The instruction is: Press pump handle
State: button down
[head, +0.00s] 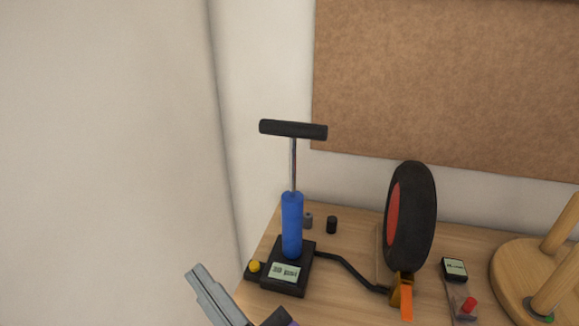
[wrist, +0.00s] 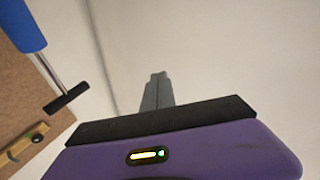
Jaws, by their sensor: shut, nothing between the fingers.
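The pump stands upright on the wooden table, with a blue cylinder (head: 292,225), a thin metal rod and a black base with a small display. Its black T-shaped pump handle (head: 293,130) is raised well above the cylinder. In the wrist view the handle (wrist: 66,98) and the blue cylinder (wrist: 22,26) show at the left, with the rod between them. My gripper (head: 197,272) is at the table's left front, lower than the handle and left of the pump base, apart from both. In the wrist view its grey fingers (wrist: 157,80) are together and empty.
A black hose (head: 350,268) runs from the pump to a wheel (head: 412,215) in an orange stand. A small gauge (head: 454,270), a red-buttoned device (head: 467,305) and a round wooden stool (head: 520,275) are at the right. Walls stand behind and left.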

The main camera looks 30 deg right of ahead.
jog(key=w+r+m+t+h, duration=0.1)
jog(key=w+r+m+h, duration=0.3)
jog(key=r, duration=0.8)
jog(key=w+r+m+t+h, duration=0.1)
jog(key=w+r+m+h, duration=0.15)
jog(key=r+h, duration=0.65)
jog(key=s+d+r+m+g+h, duration=0.1)
jog(key=d+r+m+g+h, duration=0.25)
jog(key=r+m, duration=0.3)
jog(key=s+d+f+m+g+h, duration=0.1)
jog(key=s+d+f+m+g, duration=0.2)
jog(key=d+f+g, duration=0.3)
jog(key=shift+s+f+g+p, duration=0.3)
jog(key=shift+f+g+p, duration=0.1)
jog(key=shift+f+g, duration=0.3)
jog(key=shift+h, duration=0.25)
jog(key=w+d+f, duration=0.4)
jog(key=w+d, duration=0.3)
jog(key=shift+w+d+f, duration=0.25)
jog(key=shift+d+f, duration=0.05)
jog(key=shift+f, duration=0.05)
